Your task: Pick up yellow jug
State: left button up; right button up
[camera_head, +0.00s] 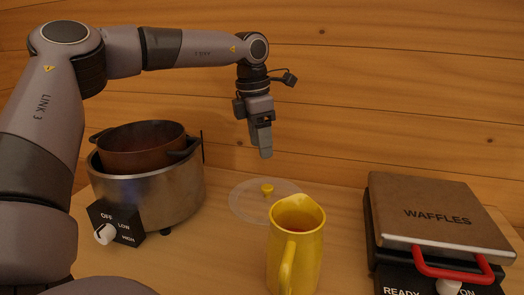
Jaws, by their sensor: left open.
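The yellow jug (309,255) stands upright on the wooden counter (219,258) at the front middle. Its handle faces the camera and its open top shows a dark reddish inside. My left gripper (265,153) points down above and behind the jug, a little to its left, apart from it. It is open, with nothing seen between its fingers; from this side the fingers overlap. My right gripper is not in view.
A slow cooker (171,197) with a brown pot (143,148) stands at left. A waffle maker (437,213) with a red handle stands at right. A log wall (400,90) closes the back.

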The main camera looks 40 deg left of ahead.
aim_at(294, 247)
jog(key=k+l, duration=1.1)
jog(key=k, duration=0.2)
